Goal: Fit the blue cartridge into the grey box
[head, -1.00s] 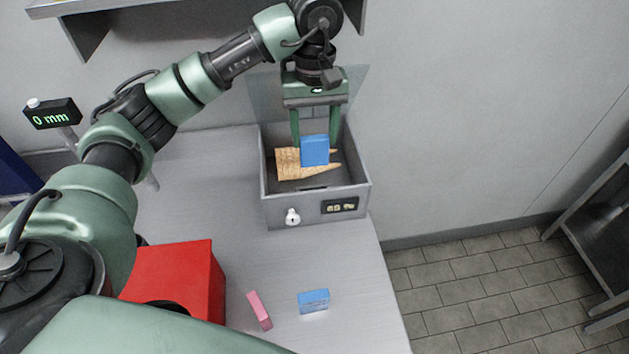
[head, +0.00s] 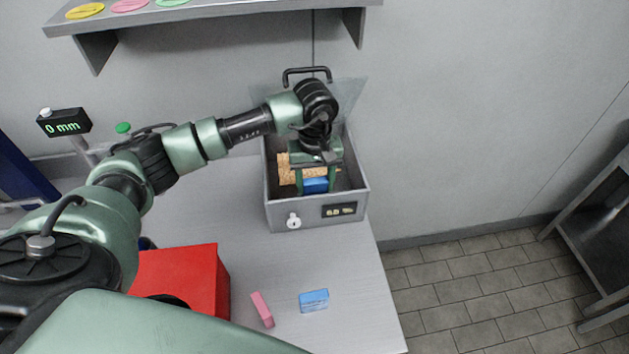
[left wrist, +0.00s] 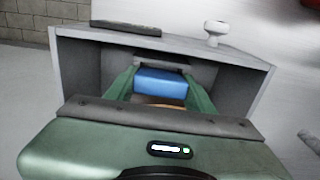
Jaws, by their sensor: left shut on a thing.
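The grey box (head: 300,215) stands open on the table against the wall, with a knob and a small display on its front. My left gripper (head: 317,186) reaches down into it, shut on a blue cartridge (head: 315,186). In the left wrist view the cartridge (left wrist: 160,83) sits between the green fingers, inside the walls of the box (left wrist: 85,65). Whether it touches the box floor cannot be told. A tan, wood-coloured piece (head: 284,172) lies in the box beside and partly under the gripper. My right gripper does not show.
A second blue block (head: 314,301) and a pink block (head: 262,309) lie on the table in front of the box. A red box (head: 190,280) stands at left. A "0 mm" display (head: 64,123) stands behind my arm. A shelf (head: 210,12) hangs above.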

